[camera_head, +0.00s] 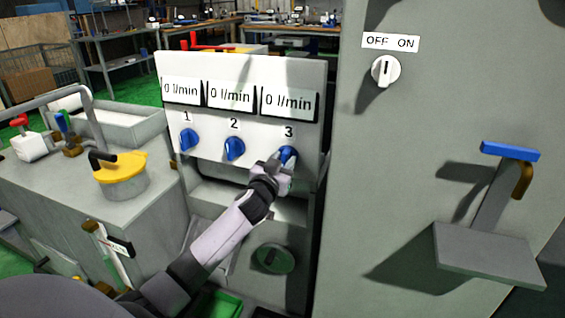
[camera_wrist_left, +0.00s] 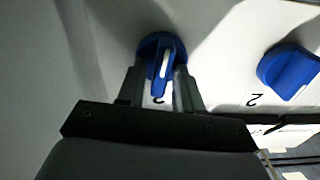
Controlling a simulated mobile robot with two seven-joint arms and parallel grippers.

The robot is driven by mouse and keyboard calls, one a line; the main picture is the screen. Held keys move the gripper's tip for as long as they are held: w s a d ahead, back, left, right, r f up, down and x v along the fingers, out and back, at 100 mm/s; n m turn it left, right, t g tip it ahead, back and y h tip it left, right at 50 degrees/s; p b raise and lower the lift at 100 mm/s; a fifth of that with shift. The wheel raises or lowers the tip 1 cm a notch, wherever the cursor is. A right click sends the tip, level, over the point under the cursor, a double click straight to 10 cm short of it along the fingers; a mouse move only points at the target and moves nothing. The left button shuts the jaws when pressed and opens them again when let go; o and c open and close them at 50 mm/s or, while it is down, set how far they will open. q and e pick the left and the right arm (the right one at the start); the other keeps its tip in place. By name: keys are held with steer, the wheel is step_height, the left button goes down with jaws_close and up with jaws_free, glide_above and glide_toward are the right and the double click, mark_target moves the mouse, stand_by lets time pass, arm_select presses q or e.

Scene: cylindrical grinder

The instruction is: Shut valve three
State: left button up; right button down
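Valve three is a blue knob (camera_head: 288,153) under the number 3 on a white panel (camera_head: 205,63). In the left wrist view the same knob (camera_wrist_left: 161,60) has a white line on its raised grip, which points towards the gripper. My left gripper (camera_head: 280,160) is at this knob. In the wrist view its two dark fingers (camera_wrist_left: 162,82) stand on either side of the grip, very near it. Whether they press on it is not clear. The gauge above valve three (camera_head: 289,102) reads 0 l/min. My right gripper is not in view.
Blue knobs one (camera_head: 188,139) and two (camera_head: 235,148) sit to the left on the panel. Their gauges also read 0 l/min. A grey cabinet (camera_head: 400,180) with an OFF/ON switch (camera_head: 385,71) stands at right. A blue-topped lever (camera_head: 510,152) juts out there.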

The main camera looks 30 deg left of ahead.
arm_select(q)
jaws_close()
